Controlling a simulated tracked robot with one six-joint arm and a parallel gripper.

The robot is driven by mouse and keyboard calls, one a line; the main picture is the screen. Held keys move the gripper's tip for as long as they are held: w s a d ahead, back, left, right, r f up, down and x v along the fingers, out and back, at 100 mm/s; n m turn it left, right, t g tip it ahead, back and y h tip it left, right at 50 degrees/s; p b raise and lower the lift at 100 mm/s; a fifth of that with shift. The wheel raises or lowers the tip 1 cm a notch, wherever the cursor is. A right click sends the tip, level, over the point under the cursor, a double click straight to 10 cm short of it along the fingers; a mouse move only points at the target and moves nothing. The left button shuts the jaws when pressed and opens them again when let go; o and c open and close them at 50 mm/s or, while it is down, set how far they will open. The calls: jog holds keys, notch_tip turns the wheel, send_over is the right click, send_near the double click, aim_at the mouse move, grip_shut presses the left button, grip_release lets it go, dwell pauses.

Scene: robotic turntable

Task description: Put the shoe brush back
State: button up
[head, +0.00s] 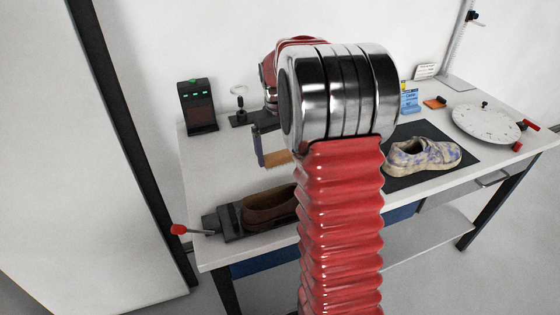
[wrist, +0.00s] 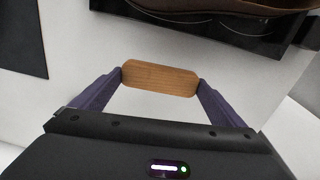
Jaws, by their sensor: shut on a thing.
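My gripper (wrist: 160,82) is shut on the shoe brush, with its purple fingers on both ends of the wooden back (wrist: 160,77) in the wrist view. In the head view the brush (head: 278,157) shows tan bristles beside a purple finger (head: 258,147). It appears held above the white table, behind the brown shoe (head: 268,208). My red arm hides part of the brush, the gripper and the shoe. The brown shoe also shows at the top of the wrist view (wrist: 210,6).
The shoe sits on a black clamp (head: 229,222) with a red-knobbed lever (head: 179,229). A black box with green lights (head: 197,108) and a small stand (head: 240,117) are at the back. A sneaker (head: 422,155) rests on a dark mat (head: 400,184); a white turntable (head: 486,124) is right.

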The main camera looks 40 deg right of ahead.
aim_at(280, 154)
jog(key=shift+f, duration=1.85)
jog(key=o, duration=1.1)
jog(key=shift+r, duration=0.1)
jog(key=r, duration=1.2)
jog(key=shift+w+a, duration=0.1)
jog(key=shift+a, duration=0.25)
jog(key=shift+f, duration=0.1)
